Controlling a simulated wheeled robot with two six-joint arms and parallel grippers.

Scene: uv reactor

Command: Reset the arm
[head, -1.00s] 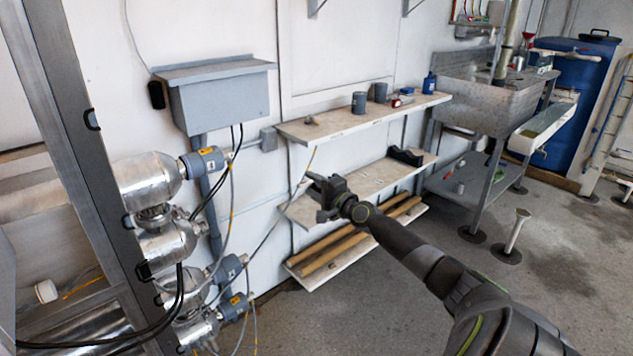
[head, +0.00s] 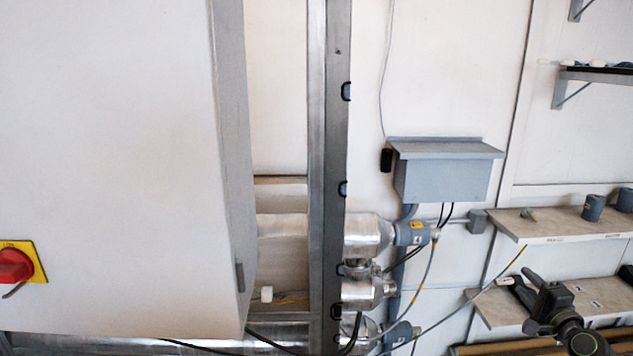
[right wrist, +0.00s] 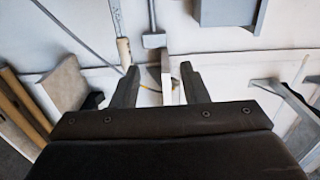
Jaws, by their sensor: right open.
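My right gripper (head: 520,282) is at the lower right of the head view, in front of the wall shelves. In the right wrist view its two fingers (right wrist: 160,78) stand apart with nothing held between them. A pale shelf edge and a cable show beyond the gap. My left arm and gripper do not show in either view.
A white cabinet (head: 110,150) with a red rotary switch (head: 14,266) fills the left. A metal post (head: 328,170) and silver cylinders (head: 368,236) stand mid-view. A grey box (head: 446,178) is on the wall. Shelves (head: 545,226) with grey cups (head: 593,208) are at right.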

